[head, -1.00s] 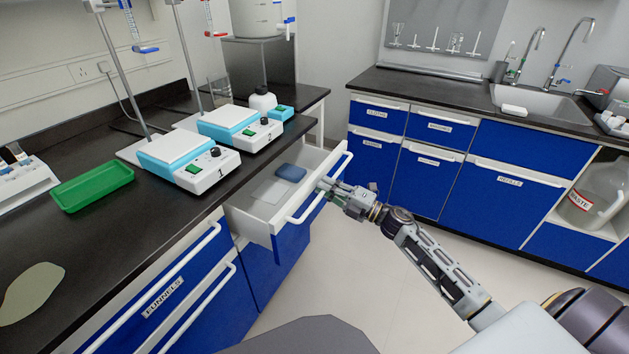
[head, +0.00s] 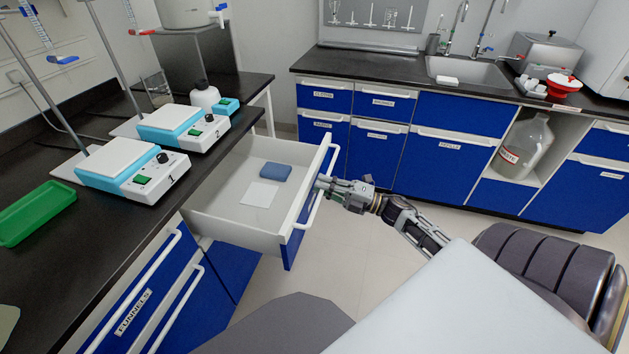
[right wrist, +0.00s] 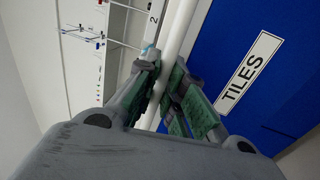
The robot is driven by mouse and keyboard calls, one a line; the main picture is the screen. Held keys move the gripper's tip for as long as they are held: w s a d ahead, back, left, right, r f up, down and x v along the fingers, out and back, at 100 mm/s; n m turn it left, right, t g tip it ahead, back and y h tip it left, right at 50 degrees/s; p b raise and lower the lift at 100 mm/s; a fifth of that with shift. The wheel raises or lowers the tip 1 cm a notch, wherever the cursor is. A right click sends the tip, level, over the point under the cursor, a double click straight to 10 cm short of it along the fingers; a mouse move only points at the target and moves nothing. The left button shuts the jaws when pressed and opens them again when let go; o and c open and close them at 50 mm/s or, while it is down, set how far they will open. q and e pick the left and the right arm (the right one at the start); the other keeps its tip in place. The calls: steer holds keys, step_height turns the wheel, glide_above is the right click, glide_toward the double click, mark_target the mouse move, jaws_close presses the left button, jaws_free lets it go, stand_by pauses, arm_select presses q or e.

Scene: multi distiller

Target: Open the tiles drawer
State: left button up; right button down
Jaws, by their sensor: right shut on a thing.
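The tiles drawer (head: 222,226) is pulled out from under the left bench in the head view, with a blue block (head: 275,172) and a white tile (head: 260,194) inside it. Its blue front with the label TILES (right wrist: 252,73) shows in the right wrist view. My right gripper (head: 322,188) is shut on the white bar handle of the drawer (right wrist: 179,40), with one finger on each side of the bar. My left gripper is not in view.
The black left bench holds hot plates 1 (head: 130,165) and 2 (head: 182,125) and a green tray (head: 37,213). Blue cabinets (head: 450,166) with a sink stand across the open floor (head: 375,270). A waste jug (head: 526,146) sits in a niche at the right.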

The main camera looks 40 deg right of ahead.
steer(key=shift+s+d+f, duration=0.1)
steer(key=shift+s+d, duration=0.1)
steer(key=shift+s, duration=0.1)
steer(key=c, duration=1.5)
jaws_free()
steer(key=shift+s+d, duration=0.1)
steer(key=v, duration=1.1)
steer(key=shift+s+d, duration=0.25)
steer(key=shift+s, duration=0.05)
steer(key=shift+f, duration=0.1)
